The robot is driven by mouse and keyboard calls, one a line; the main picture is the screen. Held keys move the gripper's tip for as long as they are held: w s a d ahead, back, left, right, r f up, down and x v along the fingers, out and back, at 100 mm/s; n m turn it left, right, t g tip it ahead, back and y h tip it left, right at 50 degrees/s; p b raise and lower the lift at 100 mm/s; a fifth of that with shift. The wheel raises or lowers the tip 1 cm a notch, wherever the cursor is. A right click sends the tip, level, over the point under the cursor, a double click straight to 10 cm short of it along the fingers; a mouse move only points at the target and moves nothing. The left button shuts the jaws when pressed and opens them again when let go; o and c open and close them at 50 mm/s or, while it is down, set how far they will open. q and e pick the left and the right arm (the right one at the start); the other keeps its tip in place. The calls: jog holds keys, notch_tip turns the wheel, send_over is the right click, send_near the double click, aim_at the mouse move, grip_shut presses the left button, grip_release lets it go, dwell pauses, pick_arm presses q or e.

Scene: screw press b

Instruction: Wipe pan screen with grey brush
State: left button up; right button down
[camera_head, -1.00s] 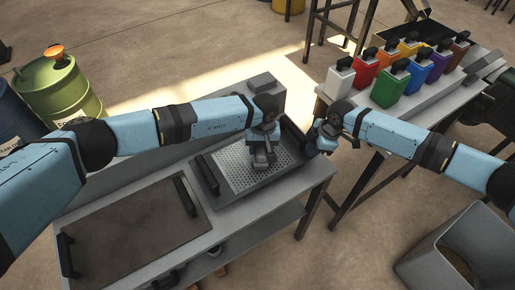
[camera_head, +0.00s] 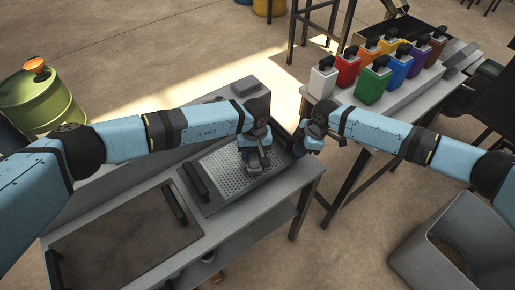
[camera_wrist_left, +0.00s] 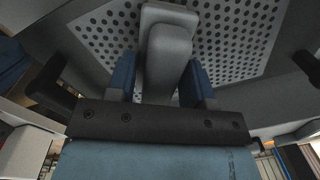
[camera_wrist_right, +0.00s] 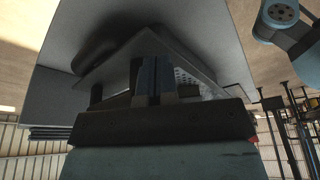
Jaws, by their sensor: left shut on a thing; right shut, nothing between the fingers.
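The pan screen is a pale perforated plate (camera_head: 222,177) in a dark frame on the grey table, with a black handle (camera_head: 195,182) at its left end. It also shows in the left wrist view (camera_wrist_left: 240,40). My left gripper (camera_head: 254,160) is shut on the grey brush (camera_wrist_left: 168,50), low over the right part of the screen. The brush's underside is hidden, so I cannot tell whether it touches the plate. My right gripper (camera_head: 300,146) is shut and empty, beside the screen's right end. It shows over the screen's edge in the right wrist view (camera_wrist_right: 152,85).
A dark flat plate (camera_head: 125,235) with black handles lies left of the screen. A grey block (camera_head: 245,86) sits at the table's back. Several coloured canisters (camera_head: 373,84) stand on a second table at the right. A grey bin (camera_head: 455,245) stands at lower right.

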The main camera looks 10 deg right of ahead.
aim_at(242, 170)
pick_arm(q)
jog(key=shift+s+a+f, duration=0.1)
jog(key=shift+s+a, duration=0.35)
jog(key=shift+a, duration=0.3)
jog(key=shift+s+a, duration=0.4)
jog(key=shift+a, duration=0.4)
jog(key=shift+s+a+f, duration=0.1)
jog(key=shift+s+a, duration=0.35)
jog(key=shift+a, duration=0.3)
jog(key=shift+s+a+r, duration=0.1)
jog(key=shift+s+a, duration=0.3)
jog(key=shift+a, duration=0.25)
jog(key=shift+s+a+r, duration=0.1)
jog(key=shift+s+a, duration=0.25)
jog(key=shift+a, duration=0.25)
jog(key=shift+w+d, duration=0.5)
jog(key=shift+d, duration=0.35)
jog(key=shift+w+d, duration=0.45)
jog(key=shift+d, duration=0.4)
jog(key=shift+w+d, duration=0.4)
jog(key=shift+d, duration=0.25)
jog(key=shift+w+d, duration=0.4)
jog(key=shift+d, duration=0.25)
jog(key=shift+w+d+f, duration=0.1)
jog(key=shift+w+d, duration=0.3)
jog(key=shift+d, duration=0.3)
jog(key=shift+w+d, duration=0.35)
jog(key=shift+d, duration=0.35)
jog(key=shift+r, duration=3)
